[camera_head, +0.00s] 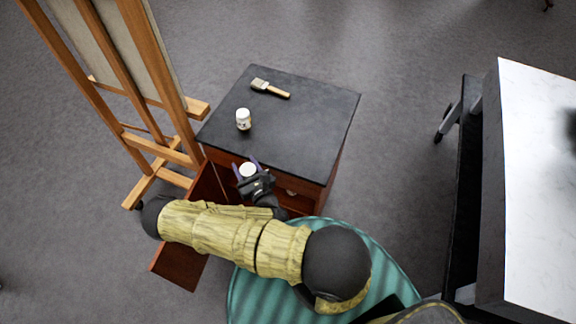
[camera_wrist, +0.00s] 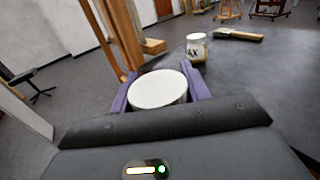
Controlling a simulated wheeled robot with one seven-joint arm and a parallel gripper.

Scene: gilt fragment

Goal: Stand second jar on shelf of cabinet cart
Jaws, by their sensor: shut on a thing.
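My gripper (camera_head: 249,169) is shut on a jar with a white lid (camera_head: 248,170), held at the front edge of the cabinet cart (camera_head: 305,115). In the wrist view the jar's white lid (camera_wrist: 158,89) sits between the purple fingers of my gripper (camera_wrist: 157,90). Another white jar (camera_head: 243,119) stands upright on the cart's dark top; it also shows in the wrist view (camera_wrist: 196,46) with dark lettering. The cart's reddish door (camera_head: 186,258) hangs open at the front left. The shelf inside is mostly hidden by my arm.
A paintbrush (camera_head: 270,88) lies on the cart top near the back. A wooden easel (camera_head: 150,90) stands close to the cart's left. A round teal surface (camera_head: 385,262) lies in front, and a white-topped table (camera_head: 535,180) stands at the right. Much of the cart top is clear.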

